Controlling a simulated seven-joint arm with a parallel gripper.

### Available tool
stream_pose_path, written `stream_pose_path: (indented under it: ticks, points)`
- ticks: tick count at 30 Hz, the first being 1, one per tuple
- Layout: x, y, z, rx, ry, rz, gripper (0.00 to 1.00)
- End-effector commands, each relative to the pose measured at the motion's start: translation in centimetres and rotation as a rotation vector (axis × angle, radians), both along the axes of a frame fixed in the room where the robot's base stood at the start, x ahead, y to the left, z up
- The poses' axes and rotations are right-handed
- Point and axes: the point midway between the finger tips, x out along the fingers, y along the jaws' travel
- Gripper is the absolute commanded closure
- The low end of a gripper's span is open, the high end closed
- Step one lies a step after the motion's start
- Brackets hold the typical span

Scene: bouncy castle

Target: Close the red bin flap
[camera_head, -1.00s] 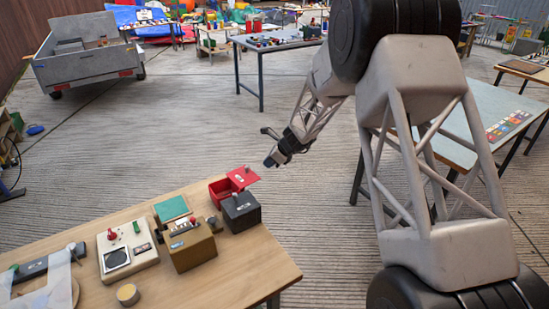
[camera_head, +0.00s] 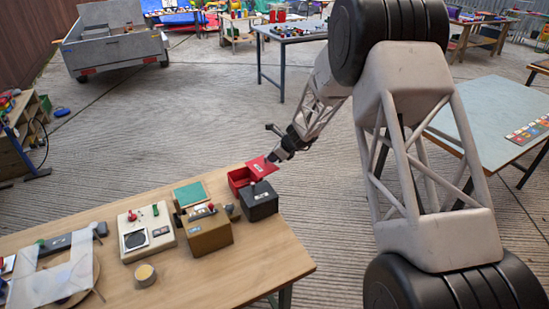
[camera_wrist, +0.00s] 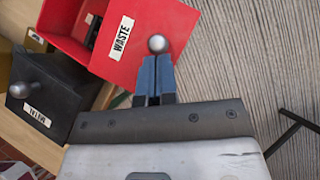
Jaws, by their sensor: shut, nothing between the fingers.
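The red bin (camera_head: 239,180) stands at the table's far right corner. Its red flap (camera_head: 262,166) stands open, tilted out toward the right. In the wrist view the flap (camera_wrist: 140,38) bears a WASTE label and a round silver knob (camera_wrist: 157,43). My gripper (camera_head: 272,157) is at the flap's outer side. In the wrist view my gripper's (camera_wrist: 156,58) blue fingers are together and empty, with their tips right at the knob; I cannot tell whether they touch it. Part of the bin's inside shows, with dark items in it.
A black box (camera_head: 260,203) with a knob and label stands close in front of the red bin. A tan box (camera_head: 205,232) and a cream panel (camera_head: 147,232) stand further left on the wooden table (camera_head: 225,275). Open floor lies beyond the table's far edge.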

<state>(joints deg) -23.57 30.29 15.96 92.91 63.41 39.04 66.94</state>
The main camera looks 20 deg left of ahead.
Motion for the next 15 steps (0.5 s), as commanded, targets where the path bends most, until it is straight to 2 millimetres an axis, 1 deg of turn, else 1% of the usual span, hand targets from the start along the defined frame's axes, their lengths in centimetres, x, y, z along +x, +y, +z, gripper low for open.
stream_pose_path:
  ticks: [15]
  points:
    - [0.16, 0.43, 0.03, 0.000, -0.001, 0.051, 1.00]
